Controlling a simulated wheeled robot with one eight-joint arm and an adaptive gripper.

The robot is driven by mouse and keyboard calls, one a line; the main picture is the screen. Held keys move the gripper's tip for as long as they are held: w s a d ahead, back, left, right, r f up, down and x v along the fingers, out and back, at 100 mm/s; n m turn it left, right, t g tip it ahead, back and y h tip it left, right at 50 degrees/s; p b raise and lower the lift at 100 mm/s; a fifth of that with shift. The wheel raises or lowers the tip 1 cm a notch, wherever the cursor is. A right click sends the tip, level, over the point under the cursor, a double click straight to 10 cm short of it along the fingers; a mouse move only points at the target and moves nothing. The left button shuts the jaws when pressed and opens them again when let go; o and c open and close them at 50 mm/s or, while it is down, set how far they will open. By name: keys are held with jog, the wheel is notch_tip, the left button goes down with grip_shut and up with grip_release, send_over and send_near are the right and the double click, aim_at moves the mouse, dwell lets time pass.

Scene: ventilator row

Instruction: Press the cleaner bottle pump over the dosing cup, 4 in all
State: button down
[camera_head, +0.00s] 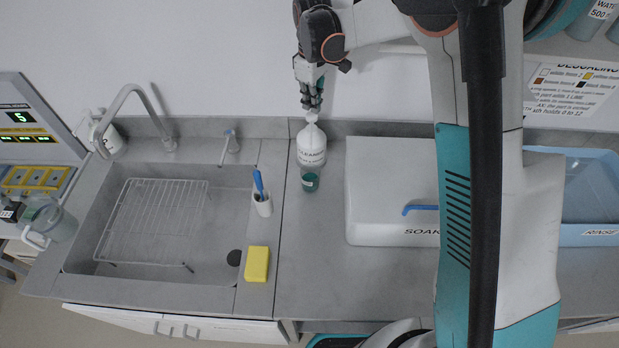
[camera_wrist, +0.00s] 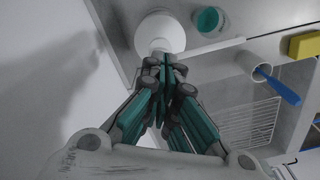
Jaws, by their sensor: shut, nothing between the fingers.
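The white cleaner bottle (camera_head: 312,148) stands upright at the back of the counter, against the backsplash. My gripper (camera_head: 312,105) is shut and empty, pointing down right above the bottle's pump top. I cannot tell whether the fingertips touch the pump. In the wrist view the closed fingers (camera_wrist: 166,70) overlap the bottle (camera_wrist: 158,32) and hide most of its pump. The dosing cup (camera_head: 310,180) stands just in front of the bottle and looks teal inside; the cup also shows in the wrist view (camera_wrist: 209,20).
A sink with a wire rack (camera_head: 150,222) lies to the left. A cup with a blue-handled brush (camera_head: 262,200) and a yellow sponge (camera_head: 257,264) sit near its right edge. The white SOAK box (camera_head: 390,190) stands right of the bottle, with a blue RINSE tub (camera_head: 590,205) beyond.

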jog(key=shift+r, duration=0.15)
notch_tip(320, 180, up, 6)
jog(key=p, duration=0.3)
dwell(0.5)
jog(key=shift+s+f, duration=0.1)
jog(key=shift+f, duration=0.1)
dwell(0.3)
